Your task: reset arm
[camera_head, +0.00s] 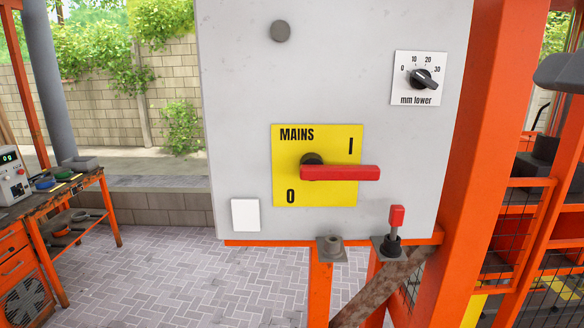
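My gripper and its fingertips do not show in this view. A pale grey control cabinet (240,100) fills the middle. On it is a yellow MAINS plate (325,142) marked I at the upper right and 0 at the lower left. Its red handle (345,173) lies level, pointing right. A short lever with a red knob (396,216) stands upright below the cabinet.
A grey socket-like fitting (331,247) stands left of the lever. A thick orange post (496,150) rises at the right, beside orange mesh guarding. An orange workbench (55,225) stands at the left. Open paving (165,270) lies between bench and cabinet.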

